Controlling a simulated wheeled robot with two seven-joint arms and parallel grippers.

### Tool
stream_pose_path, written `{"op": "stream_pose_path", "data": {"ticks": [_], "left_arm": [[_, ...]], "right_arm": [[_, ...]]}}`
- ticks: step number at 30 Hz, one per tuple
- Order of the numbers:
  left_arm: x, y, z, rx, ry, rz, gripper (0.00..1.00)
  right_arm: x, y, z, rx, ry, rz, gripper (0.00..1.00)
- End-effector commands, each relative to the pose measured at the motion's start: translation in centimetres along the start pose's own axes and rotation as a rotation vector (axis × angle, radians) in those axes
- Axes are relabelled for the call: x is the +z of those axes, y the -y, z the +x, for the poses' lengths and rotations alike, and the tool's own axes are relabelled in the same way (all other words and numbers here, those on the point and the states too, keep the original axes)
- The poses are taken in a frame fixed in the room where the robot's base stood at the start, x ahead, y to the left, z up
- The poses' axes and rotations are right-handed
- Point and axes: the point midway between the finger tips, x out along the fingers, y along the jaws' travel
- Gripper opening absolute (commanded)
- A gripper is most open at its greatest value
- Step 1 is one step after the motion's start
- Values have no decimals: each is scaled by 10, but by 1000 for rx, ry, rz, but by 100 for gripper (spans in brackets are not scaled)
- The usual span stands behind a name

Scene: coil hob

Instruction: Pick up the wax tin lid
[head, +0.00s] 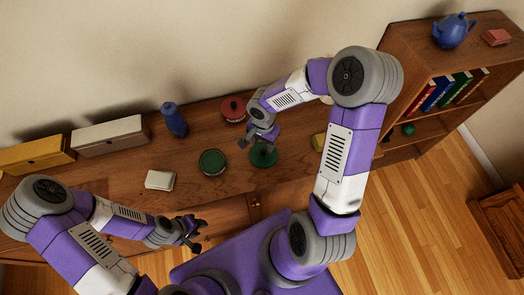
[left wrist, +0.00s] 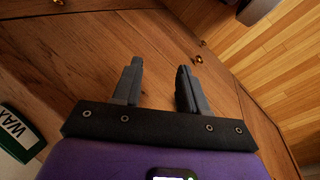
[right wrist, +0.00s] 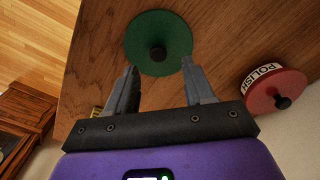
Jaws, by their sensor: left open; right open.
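The green wax tin lid (head: 263,156), a round disc with a dark knob, lies on the wooden cabinet top. It also shows in the right wrist view (right wrist: 172,28). My right gripper (head: 256,143) is open and empty just over the lid; in the right wrist view its fingertips (right wrist: 160,67) point towards the knob, apart from it. The wax tin (head: 212,162), with a dark green rim, stands left of the lid; its WAX label shows in the left wrist view (left wrist: 15,132). My left gripper (head: 199,235) is open and empty in front of the cabinet.
A red polish tin (head: 233,108) with a knobbed lid stands behind. A blue bottle (head: 174,119), a pale stack (head: 160,180), a white box (head: 110,136) and a yellow box (head: 36,154) stand to the left. A yellow item (head: 318,142) is right, partly behind my right arm.

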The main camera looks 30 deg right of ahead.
Motion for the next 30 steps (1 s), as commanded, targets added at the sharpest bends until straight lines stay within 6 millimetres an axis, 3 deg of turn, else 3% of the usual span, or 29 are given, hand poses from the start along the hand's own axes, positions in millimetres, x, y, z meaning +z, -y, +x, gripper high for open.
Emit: {"op": "stream_pose_path", "data": {"ticks": [7,17,27,30], "left_arm": [[-1,3,7,0,-1,0,43],[-1,3,8,0,-1,0,43],[-1,3,8,0,-1,0,43],[-1,3,8,0,-1,0,43]], "right_arm": [[2,-3,38,1,3,0,53],[2,-3,45,-1,1,0,53],[2,-3,44,-1,2,-1,2],[2,-3,44,-1,2,-1,0]]}}
